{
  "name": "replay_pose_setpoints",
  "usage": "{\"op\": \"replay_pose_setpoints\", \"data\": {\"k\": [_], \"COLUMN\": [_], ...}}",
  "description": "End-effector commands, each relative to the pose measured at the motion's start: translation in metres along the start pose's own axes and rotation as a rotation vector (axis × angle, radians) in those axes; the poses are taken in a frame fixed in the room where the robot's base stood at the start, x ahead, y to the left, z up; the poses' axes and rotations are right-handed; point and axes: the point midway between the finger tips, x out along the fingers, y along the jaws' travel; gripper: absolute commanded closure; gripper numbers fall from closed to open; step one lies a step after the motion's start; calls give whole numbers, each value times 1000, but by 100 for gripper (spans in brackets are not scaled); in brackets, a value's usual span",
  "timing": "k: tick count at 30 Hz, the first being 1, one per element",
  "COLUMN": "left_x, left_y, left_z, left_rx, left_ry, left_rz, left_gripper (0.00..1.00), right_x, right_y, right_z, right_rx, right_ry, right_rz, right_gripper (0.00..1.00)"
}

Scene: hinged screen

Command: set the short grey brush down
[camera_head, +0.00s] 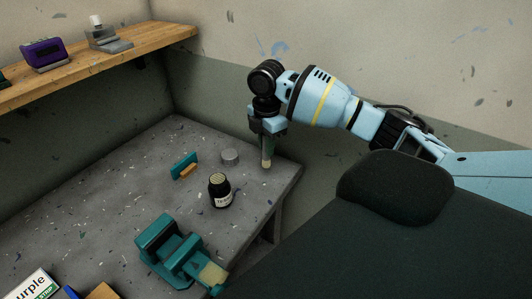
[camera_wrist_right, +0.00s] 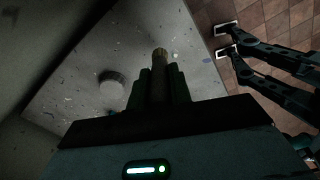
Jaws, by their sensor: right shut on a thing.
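My right gripper (camera_head: 266,133) points down over the far right part of the grey speckled table (camera_head: 205,145). It is shut on the short grey brush (camera_head: 267,160), whose lighter tan end shows below the fingers. In the right wrist view the brush (camera_wrist_right: 160,58) sticks out between the dark fingers (camera_wrist_right: 160,85). Its other end is hidden in the gripper. The tip is at or just above the tabletop, close to the right edge; I cannot tell whether it touches.
A grey round block (camera_head: 230,157) stands left of the brush. A dark labelled jar (camera_head: 220,190), a teal piece with an orange part (camera_head: 184,165) and a teal vise (camera_head: 175,253) are nearer. A wooden shelf (camera_head: 120,55) holds a purple device (camera_head: 44,54). Bare tabletop lies between these.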

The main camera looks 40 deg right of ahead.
Motion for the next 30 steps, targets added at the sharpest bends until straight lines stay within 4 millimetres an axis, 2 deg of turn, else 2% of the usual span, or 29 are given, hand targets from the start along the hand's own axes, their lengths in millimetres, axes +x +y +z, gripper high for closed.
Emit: {"op": "replay_pose_setpoints", "data": {"k": [7, 20, 21, 24, 25, 30], "left_x": [0, 1, 1, 1, 1, 1], "left_y": [0, -1, -1, -2, -2, -2], "left_z": [-3, 1, 1, 1, 1, 1], "left_rx": [1, 5, 6, 8, 8, 8], "left_ry": [6, -2, -2, -2, -2, -2], "left_rz": [0, 0, 0, 0, 0, 0], "left_gripper": [64, 64, 64, 64, 64, 64], "right_x": [32, 39, 39, 39, 39, 38], "right_y": [1, 1, 1, 1, 1, 1], "right_z": [1, 0, 1, 1, 1, 1], "right_rx": [1, 0, 0, 0, 0, 0], "right_ry": [-1, 0, 0, 0, 0, 0], "right_rz": [0, 0, 1, 1, 1, 1], "right_gripper": [100, 100, 74, 61, 58, 58]}}
